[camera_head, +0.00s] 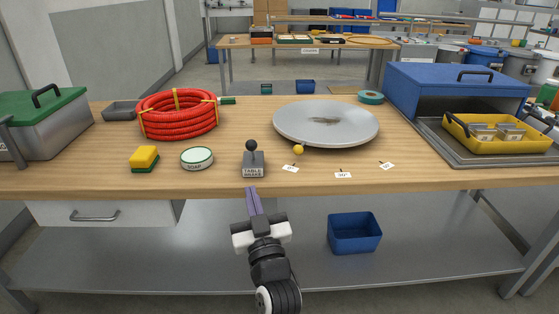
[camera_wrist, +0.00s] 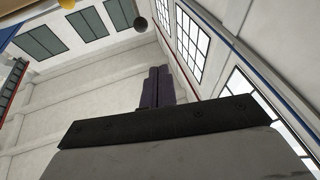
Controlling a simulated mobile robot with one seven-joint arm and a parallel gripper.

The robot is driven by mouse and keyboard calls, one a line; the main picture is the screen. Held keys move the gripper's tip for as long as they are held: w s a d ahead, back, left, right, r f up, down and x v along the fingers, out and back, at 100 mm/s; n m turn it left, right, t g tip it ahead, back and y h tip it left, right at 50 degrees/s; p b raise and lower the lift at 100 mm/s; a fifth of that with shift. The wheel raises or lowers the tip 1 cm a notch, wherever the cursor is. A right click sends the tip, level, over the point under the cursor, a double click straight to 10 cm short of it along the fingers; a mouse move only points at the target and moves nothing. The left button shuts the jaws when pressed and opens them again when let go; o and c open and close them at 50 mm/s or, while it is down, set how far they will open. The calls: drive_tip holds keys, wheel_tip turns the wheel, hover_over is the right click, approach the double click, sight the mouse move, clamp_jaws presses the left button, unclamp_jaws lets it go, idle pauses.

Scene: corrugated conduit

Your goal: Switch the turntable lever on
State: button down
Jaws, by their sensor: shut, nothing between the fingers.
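The turntable (camera_head: 326,122) is a round grey disc on the wooden table, right of centre in the head view. A yellow knob (camera_head: 298,150) sits at its front edge. The lever (camera_head: 251,147) has a black ball on a short stem, on a grey block (camera_head: 253,170) labelled "TABLE" with a smaller second line I cannot read surely. In the head view my gripper (camera_head: 251,188) points up at the table's front edge, just below the lever block. Its purple fingers are together and empty. In the wrist view the shut fingers (camera_wrist: 158,85) show, with a dark ball (camera_wrist: 140,24) beyond them.
Left of the lever are a soap tin (camera_head: 197,158), a sponge (camera_head: 144,159) and a red conduit coil (camera_head: 178,115). Small angle cards (camera_head: 343,175) lie in front of the turntable. A blue cabinet (camera_head: 455,90) and a yellow tray (camera_head: 497,134) stand right.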

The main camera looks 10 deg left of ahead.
drive_tip(key=d+f, duration=0.1)
drive_tip(key=w+d+f+h, duration=0.1)
drive_tip(key=shift+d+f+m, duration=0.3)
drive_tip(key=p, duration=0.5)
approach(252, 150)
drive_tip(key=x, duration=0.6)
drive_tip(key=shift+r, duration=0.2)
drive_tip(key=shift+w+a, duration=0.15)
drive_tip(key=shift+w, duration=0.25)
